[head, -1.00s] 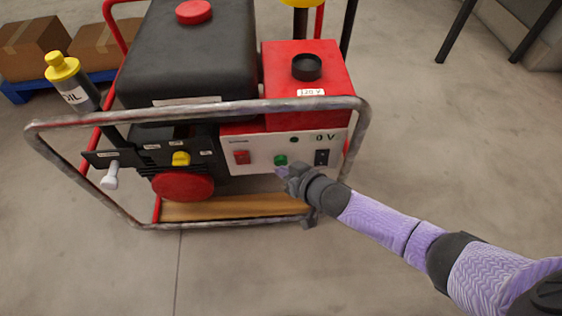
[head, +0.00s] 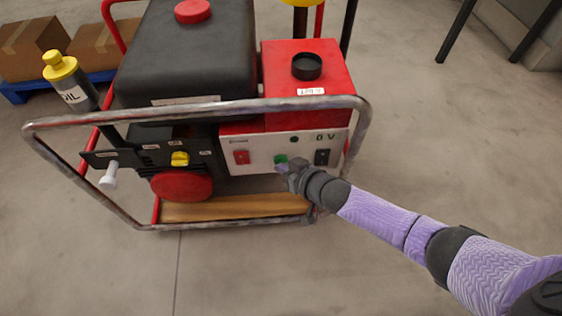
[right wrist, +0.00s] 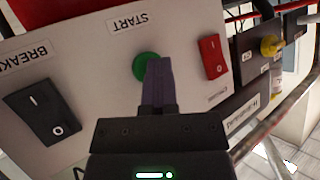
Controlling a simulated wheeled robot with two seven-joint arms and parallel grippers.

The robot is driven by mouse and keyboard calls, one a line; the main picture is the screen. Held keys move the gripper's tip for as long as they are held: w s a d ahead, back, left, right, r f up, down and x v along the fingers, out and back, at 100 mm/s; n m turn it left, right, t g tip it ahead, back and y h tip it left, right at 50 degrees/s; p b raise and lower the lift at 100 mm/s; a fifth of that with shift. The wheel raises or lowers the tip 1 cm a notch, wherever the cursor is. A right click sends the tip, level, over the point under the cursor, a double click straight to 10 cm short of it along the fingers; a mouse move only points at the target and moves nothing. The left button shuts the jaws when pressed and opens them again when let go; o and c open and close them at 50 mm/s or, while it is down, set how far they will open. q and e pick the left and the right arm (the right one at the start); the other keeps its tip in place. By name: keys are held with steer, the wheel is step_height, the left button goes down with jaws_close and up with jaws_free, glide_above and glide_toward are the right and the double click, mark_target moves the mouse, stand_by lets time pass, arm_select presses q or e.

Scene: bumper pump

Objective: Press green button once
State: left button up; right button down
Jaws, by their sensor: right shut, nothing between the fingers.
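The green button (head: 281,159) sits on the white front panel (head: 258,164) of the generator, between a red switch (head: 241,157) and a black switch (head: 322,157). My right gripper (head: 284,168) is shut and empty, its fingertips at the green button. In the right wrist view the green button (right wrist: 147,66) lies under the word START, and the shut fingers (right wrist: 158,68) overlap its edge, covering part of it. I cannot tell whether the fingertips touch it or whether it is pressed in. My left gripper is not in view.
A grey tube frame (head: 200,110) runs around the generator, its top bar just above the panel. A yellow knob (head: 180,159) and a red disc (head: 182,186) are on the left. An oil bottle (head: 72,84) stands farther left. The floor in front is clear.

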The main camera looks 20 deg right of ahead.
arm_select(q)
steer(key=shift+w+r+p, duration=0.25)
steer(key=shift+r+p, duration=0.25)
steer(key=shift+p, duration=0.1)
arm_select(e)
steer(key=shift+s+a, duration=0.25)
steer(key=shift+s, duration=0.6)
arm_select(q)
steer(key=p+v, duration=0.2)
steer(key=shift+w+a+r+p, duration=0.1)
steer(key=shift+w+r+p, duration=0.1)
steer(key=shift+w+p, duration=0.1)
arm_select(e)
steer(key=s, duration=0.2)
steer(key=s+a, duration=0.1)
steer(key=s, duration=0.2)
steer(key=shift+a, duration=0.2)
